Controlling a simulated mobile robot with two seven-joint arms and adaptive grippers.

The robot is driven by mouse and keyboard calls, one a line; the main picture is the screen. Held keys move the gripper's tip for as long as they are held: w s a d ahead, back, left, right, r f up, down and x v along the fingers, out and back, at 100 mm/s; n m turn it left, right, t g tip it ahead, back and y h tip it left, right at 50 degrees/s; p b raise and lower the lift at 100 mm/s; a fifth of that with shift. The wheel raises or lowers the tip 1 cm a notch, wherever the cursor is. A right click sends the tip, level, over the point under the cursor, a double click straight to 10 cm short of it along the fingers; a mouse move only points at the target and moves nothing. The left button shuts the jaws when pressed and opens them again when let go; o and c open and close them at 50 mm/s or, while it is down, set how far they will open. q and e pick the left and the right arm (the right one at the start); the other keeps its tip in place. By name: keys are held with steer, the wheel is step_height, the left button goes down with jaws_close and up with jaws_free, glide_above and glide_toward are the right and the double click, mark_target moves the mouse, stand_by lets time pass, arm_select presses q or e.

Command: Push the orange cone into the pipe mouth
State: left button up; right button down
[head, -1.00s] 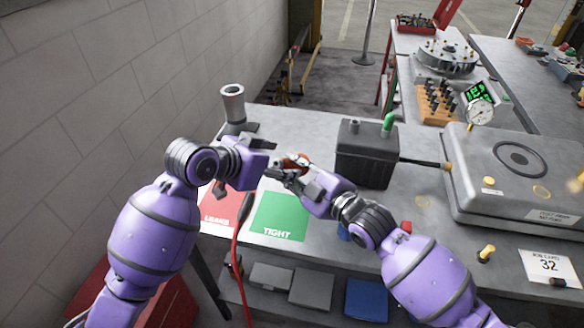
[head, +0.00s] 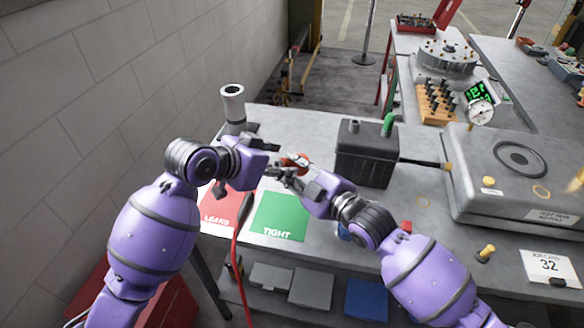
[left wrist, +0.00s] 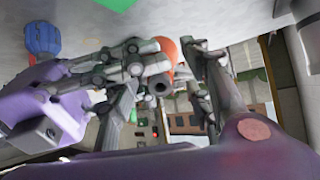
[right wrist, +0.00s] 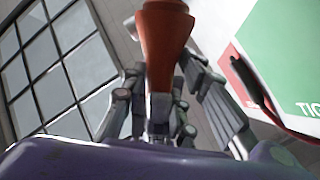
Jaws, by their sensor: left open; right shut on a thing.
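The orange cone (right wrist: 166,45) is held in my right gripper (right wrist: 155,105), its narrow end between the fingers and its wide part pointing away. In the head view the cone (head: 294,160) is small and partly hidden by the fingers of my right gripper (head: 284,174). My left gripper (head: 270,158) is open and close beside it. In the left wrist view the cone (left wrist: 166,52) shows beyond the right gripper's fingers, between the fingers of my left gripper (left wrist: 170,105); contact cannot be told. A grey upright pipe (head: 233,105) with an open top mouth stands at the bench's back left.
A green TIGHT mat (head: 280,217) and a red LEAKS mat (head: 215,212) lie below the grippers. A black box (head: 366,160) stands to the right. A red cable (head: 238,240) hangs over the front edge. A wall runs along the left. The bench between pipe and box is clear.

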arm_select(q)
steer(key=v, duration=1.2)
